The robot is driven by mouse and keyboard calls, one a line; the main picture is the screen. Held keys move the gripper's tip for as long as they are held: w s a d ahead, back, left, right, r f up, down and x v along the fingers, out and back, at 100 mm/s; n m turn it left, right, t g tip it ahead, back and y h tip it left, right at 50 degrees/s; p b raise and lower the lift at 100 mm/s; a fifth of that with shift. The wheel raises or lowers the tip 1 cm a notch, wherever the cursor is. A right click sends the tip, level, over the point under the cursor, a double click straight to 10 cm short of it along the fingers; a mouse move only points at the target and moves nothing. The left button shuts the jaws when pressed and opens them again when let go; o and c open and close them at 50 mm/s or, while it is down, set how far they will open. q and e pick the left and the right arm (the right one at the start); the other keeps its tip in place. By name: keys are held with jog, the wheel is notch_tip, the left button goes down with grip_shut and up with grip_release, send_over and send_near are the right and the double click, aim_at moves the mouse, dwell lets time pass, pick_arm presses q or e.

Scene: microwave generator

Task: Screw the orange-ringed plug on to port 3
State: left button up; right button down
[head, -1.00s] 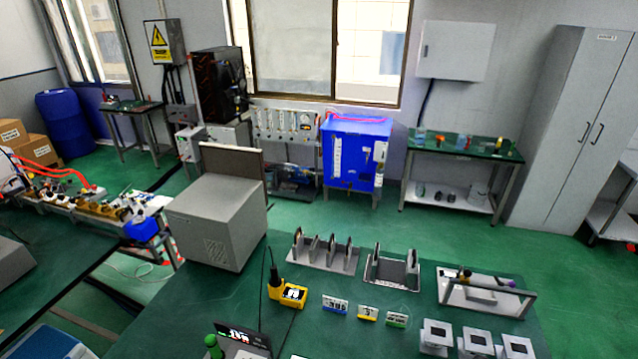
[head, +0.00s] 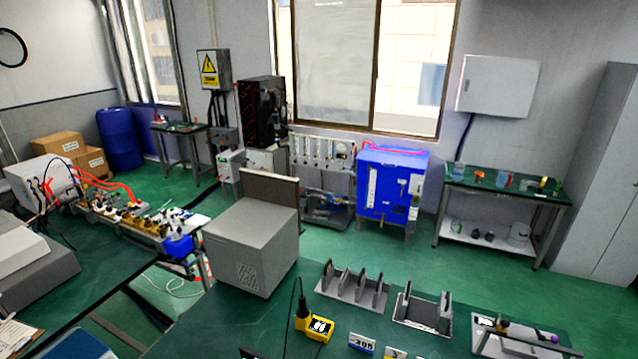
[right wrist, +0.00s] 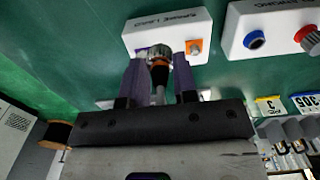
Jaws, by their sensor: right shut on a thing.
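In the right wrist view my right gripper (right wrist: 160,76) has its two purple fingers shut on the orange-ringed plug (right wrist: 158,63). The plug has a ribbed silver end and a dark body between the fingers. Its silver end lies over a white box (right wrist: 170,23) with upside-down lettering, between a purple patch and an orange patch. I cannot tell whether the plug is seated in the box or just clear of it. Port 3 cannot be made out in either view. My left gripper is in neither view.
A second white box (right wrist: 262,22) stands to the right, with a blue-ringed part and a red-ringed plug (right wrist: 308,38). Small number signs (right wrist: 270,105) show near the right edge. In the head view, grey racks (head: 352,290) and a yellow meter (head: 315,322) stand on the green bench.

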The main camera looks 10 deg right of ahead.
jog(key=shift+s+d+f+p, duration=0.1)
jog(key=shift+s+d+p, duration=0.1)
jog(key=shift+s+p, duration=0.55)
jog(key=shift+s+d+f+p, duration=0.1)
jog(key=shift+s+d+p, duration=0.1)
jog(key=shift+s, duration=0.9)
jog(key=s+p, duration=0.1)
jog(key=s, duration=0.1)
jog(key=s+d+p, duration=0.1)
jog(key=s, duration=0.1)
jog(key=shift+s+f, duration=0.15)
jog(key=shift+s, duration=0.25)
jog(key=shift+p, duration=0.3)
